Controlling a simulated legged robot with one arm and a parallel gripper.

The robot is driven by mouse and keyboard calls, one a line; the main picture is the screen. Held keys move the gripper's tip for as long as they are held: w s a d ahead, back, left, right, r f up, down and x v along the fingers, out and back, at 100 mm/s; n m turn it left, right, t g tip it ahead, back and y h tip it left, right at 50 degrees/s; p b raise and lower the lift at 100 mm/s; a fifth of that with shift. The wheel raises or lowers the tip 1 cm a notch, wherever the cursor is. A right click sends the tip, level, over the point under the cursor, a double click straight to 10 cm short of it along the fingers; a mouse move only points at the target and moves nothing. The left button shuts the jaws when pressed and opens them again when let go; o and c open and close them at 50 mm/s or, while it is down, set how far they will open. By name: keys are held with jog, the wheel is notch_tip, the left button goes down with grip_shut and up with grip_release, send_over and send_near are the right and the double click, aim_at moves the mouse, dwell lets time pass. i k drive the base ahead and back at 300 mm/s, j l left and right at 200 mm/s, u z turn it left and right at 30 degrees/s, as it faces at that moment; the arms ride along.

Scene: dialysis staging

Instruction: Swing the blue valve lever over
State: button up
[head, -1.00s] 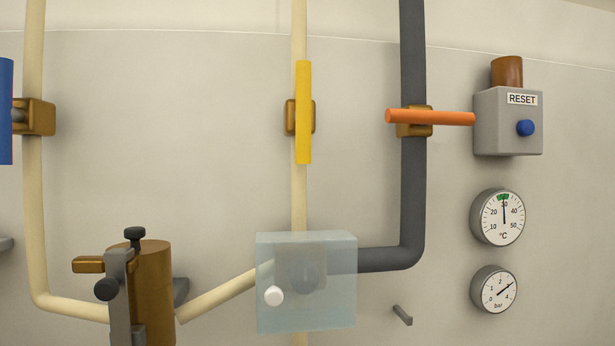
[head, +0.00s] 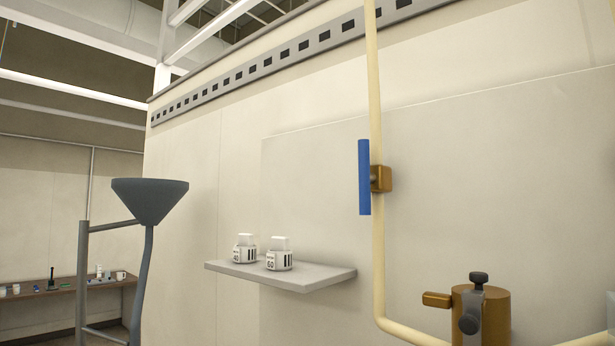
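The blue valve lever (head: 364,177) stands upright in the head view, right of the middle. It is mounted on a brass valve body (head: 382,178) on a cream vertical pipe (head: 377,90). The lever runs parallel to the pipe, just left of it. My gripper is not in view, and nothing is touching the lever.
A wall shelf (head: 320,278) with two small labelled containers (head: 279,256) juts out left of the lever. A dark funnel (head: 150,200) on a grey stand is further left. A brass cylinder with black knobs (head: 490,315) is at lower right. A table (head: 65,297) stands far left.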

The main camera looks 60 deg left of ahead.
aim_at(366, 178)
jog(key=u, duration=1.9)
